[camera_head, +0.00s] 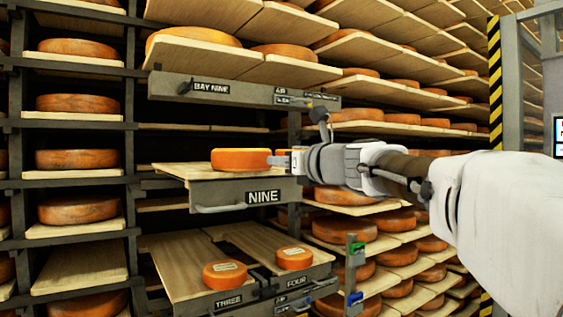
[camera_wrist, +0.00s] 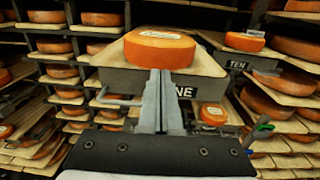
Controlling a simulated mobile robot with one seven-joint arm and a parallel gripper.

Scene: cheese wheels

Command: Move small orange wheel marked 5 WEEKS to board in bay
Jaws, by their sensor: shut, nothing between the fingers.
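A small orange wheel (camera_head: 240,161) sits on the pulled-out board (camera_head: 195,171) of the drawer marked NINE. In the wrist view this wheel (camera_wrist: 160,52) shows a pale label on top, too small to read. My gripper (camera_head: 283,160) is shut and empty at the right side of the wheel. In the wrist view the closed fingertips (camera_wrist: 160,75) point at the wheel's near side; I cannot tell whether they touch it. Two other small orange wheels lie below, one on the board marked THREE (camera_head: 225,274) and one on the board marked FOUR (camera_head: 294,258), their labels unreadable.
Above is the drawer marked BAY NINE (camera_head: 211,87), with wheels on boards over it. In the wrist view a board marked TEN (camera_wrist: 238,65) bears a small wheel (camera_wrist: 245,40) at right. Racks of large wheels surround this. A bare board (camera_head: 75,270) is at lower left.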

